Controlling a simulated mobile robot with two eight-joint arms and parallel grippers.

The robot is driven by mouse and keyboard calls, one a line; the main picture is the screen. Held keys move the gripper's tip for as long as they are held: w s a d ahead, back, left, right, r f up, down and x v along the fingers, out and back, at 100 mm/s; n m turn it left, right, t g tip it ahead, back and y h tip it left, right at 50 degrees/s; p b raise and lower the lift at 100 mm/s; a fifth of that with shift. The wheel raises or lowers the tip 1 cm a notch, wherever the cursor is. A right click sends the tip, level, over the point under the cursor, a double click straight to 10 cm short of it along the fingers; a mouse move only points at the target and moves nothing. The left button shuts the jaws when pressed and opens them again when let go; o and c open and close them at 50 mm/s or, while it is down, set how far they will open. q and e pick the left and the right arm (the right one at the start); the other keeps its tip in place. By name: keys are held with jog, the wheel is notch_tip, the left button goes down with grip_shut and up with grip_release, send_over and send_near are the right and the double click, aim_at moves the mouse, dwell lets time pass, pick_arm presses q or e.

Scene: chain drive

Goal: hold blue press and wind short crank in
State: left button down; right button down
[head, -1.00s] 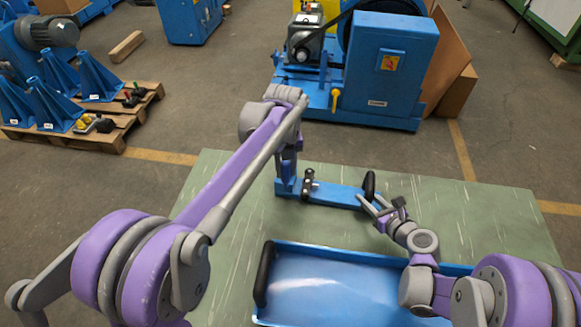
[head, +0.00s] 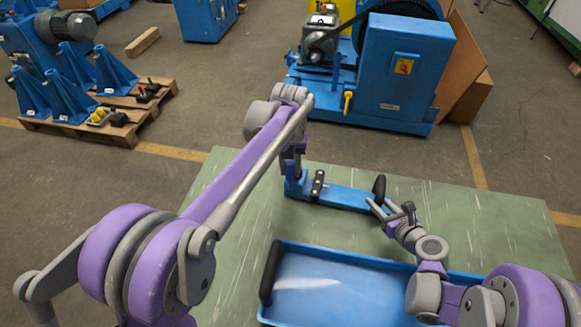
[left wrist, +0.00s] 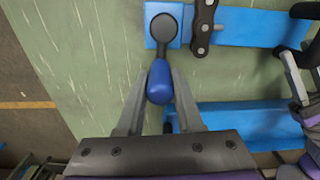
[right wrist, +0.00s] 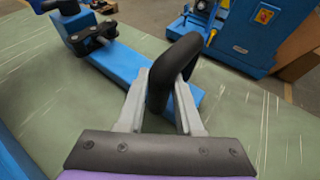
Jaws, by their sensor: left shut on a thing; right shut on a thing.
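The blue press (head: 340,197) is a long blue bar lying on the green table, with a black loop handle (right wrist: 176,62) at its right end. My right gripper (right wrist: 165,85) is shut on that handle. The short crank (left wrist: 165,38) has a dark round hub and arm and a blue grip, at the press's left end. My left gripper (left wrist: 160,80) is shut on the crank's blue grip (left wrist: 160,84). In the head view my left arm partly hides the crank. A piece of black chain (left wrist: 202,25) sits on the press beside the crank.
A blue tray (head: 290,244) with a black handle lies on the green table (head: 480,215) in front of the press. The table right of the press is clear. A large blue machine (head: 405,75) and a pallet (head: 120,128) with blue brackets stand on the floor beyond.

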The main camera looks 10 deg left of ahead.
pick_arm(q)
jog(key=shift+a, duration=0.1)
jog(key=c, duration=0.6)
grip_release()
jog(key=shift+r, duration=0.15)
notch_tip(320, 180, up, 12)
jog(key=shift+f, duration=0.1)
